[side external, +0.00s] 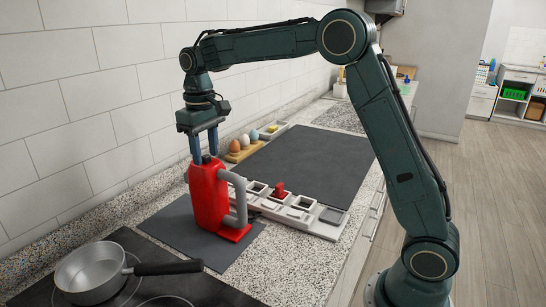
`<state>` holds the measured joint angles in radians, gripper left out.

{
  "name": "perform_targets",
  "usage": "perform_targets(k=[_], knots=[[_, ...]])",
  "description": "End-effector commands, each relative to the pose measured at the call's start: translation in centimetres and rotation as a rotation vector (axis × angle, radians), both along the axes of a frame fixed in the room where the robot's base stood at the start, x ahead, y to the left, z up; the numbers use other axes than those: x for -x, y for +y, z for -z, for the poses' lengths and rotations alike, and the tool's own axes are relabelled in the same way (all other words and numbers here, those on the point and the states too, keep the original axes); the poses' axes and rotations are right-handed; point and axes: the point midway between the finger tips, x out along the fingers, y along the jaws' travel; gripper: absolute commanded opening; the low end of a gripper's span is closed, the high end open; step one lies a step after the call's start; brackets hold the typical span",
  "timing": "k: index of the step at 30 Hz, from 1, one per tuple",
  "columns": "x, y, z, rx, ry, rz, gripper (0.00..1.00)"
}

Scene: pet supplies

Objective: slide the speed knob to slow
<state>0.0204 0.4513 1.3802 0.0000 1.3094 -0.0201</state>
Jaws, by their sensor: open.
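A red appliance (209,196) with a grey handle stands upright on a dark mat on the counter. My gripper (204,154) points straight down at its top, with its two blue-grey fingers apart. The fingertips are at the top of the red body; I cannot tell whether they touch it. I cannot make out a speed knob or its setting. A small knob on the top may be partly hidden by the fingers.
A pale panel (328,231) with several square recesses and a small red piece (279,189) lies right of the appliance. A pan (91,271) sits on the hob in front. Egg-shaped items (244,141) stand behind. A large dark mat (306,163) is clear.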

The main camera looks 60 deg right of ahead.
Motion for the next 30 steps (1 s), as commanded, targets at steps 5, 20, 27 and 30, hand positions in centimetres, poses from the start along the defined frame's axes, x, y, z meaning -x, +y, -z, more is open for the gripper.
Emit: perform_targets(k=[5,20,27,30], knots=[[0.0,0.0,0.3,0.000,0.001,0.000,0.42],[0.0,0.0,0.3,0.000,0.001,0.000,0.00],[0.8,0.0,0.3,0.000,0.001,0.000,0.00],[1.2,0.0,0.3,0.000,0.000,0.000,0.00]])
